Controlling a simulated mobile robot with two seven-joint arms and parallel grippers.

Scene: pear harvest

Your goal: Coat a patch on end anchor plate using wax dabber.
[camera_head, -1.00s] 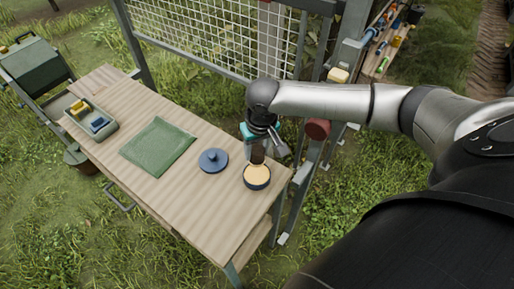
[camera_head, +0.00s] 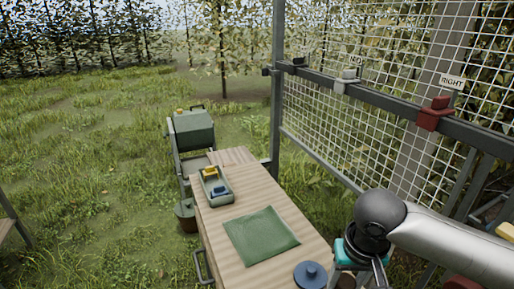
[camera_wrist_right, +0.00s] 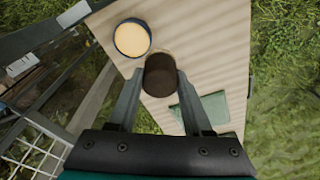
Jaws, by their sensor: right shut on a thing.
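My right gripper (camera_wrist_right: 161,80) is shut on a dark brown cylinder, seemingly the wax dabber (camera_wrist_right: 161,74), in the right wrist view. The dabber is seen end-on beside a round dark pot of pale yellow wax (camera_wrist_right: 132,38). Whether its head carries wax is not visible. In the head view my right gripper (camera_head: 362,270) is at the lower right, its fingers partly cut off. Blocks sit on the fence rail: a red one labelled RIGHT (camera_head: 436,113), a pale one labelled MID (camera_head: 347,82) and a dark one (camera_head: 298,63). I cannot tell which is the end anchor plate. My left gripper is out of view.
A green box on a cart (camera_head: 191,131) stands behind. The mesh fence (camera_head: 345,140) borders the right side.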

